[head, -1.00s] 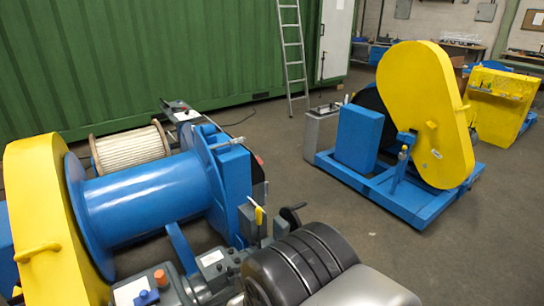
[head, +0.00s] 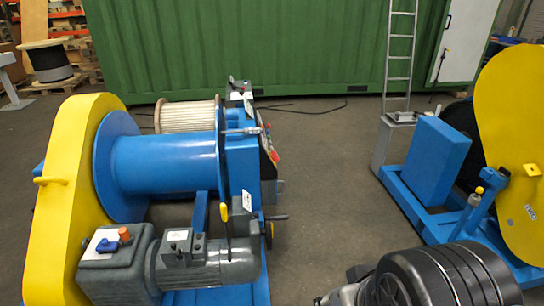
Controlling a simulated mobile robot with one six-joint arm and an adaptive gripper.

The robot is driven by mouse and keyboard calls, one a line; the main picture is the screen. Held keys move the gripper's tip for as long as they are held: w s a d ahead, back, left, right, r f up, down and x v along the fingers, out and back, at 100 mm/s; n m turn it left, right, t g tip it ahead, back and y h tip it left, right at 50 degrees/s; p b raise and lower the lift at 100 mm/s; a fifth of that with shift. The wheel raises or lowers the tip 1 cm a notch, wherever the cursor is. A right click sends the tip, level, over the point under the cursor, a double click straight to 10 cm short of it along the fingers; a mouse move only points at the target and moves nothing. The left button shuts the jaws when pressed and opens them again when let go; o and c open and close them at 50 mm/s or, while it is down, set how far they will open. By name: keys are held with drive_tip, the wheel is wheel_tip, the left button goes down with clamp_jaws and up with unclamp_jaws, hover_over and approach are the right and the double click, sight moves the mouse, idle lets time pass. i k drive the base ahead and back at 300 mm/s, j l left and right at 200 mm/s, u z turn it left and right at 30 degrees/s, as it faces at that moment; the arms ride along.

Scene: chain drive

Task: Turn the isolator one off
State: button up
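A grey box (head: 116,262) at the end of the front left motor carries a blue knob (head: 107,245) and an orange-red knob (head: 125,234) on a white plate. No lettering is legible, and I cannot tell whether either knob is isolator one. A small panel with coloured buttons (head: 268,150) stands at the right end of the blue winch drum (head: 165,163). At the bottom edge, beside my dark ribbed arm joint, small grey parts (head: 345,290) may be my gripper. They are cut off and far from the grey box; their opening cannot be made out.
A yellow guard (head: 70,195) flanks the drum. At right stands a blue frame with a blue box (head: 436,160) and a large yellow guard (head: 515,140). Behind are a green container (head: 290,45) and a ladder (head: 400,50). The floor between the machines (head: 325,180) is clear.

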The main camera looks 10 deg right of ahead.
sight(274, 155)
drive_tip(key=i+l, duration=0.2)
drive_tip(key=l, duration=0.2)
drive_tip(key=i+l+u, duration=0.35)
drive_tip(key=i+l, duration=0.6)
drive_tip(key=i, duration=0.4)
drive_tip(key=i+l+u, duration=0.3)
drive_tip(key=i+l, duration=0.95)
